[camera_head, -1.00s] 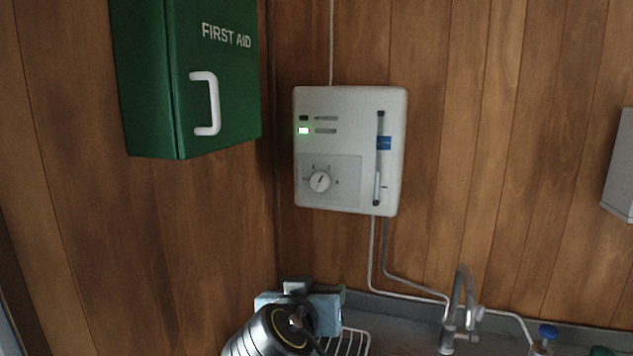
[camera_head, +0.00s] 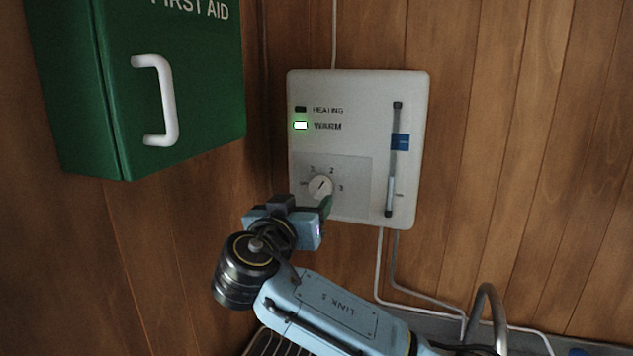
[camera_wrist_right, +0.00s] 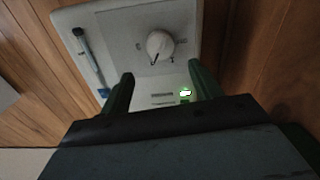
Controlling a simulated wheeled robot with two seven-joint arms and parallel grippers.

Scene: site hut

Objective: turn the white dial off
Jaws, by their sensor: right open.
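The white dial (camera_head: 320,187) is on a grey panel on the front of the white wall heater (camera_head: 362,100). Its dark pointer mark tilts up and right, toward the 2. My right gripper (camera_head: 314,204) is just below and in front of the dial, with a green finger near its lower right edge. In the right wrist view the dial (camera_wrist_right: 160,45) appears upside down, beyond the two open green fingertips (camera_wrist_right: 160,76), with nothing between them. Contact with the dial cannot be told. My left gripper is not in view.
A green first aid box (camera_head: 150,90) with a white handle juts out at the left. Pipes run below the heater to a tap (camera_head: 490,310) at lower right. The wood wall right of the heater is clear.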

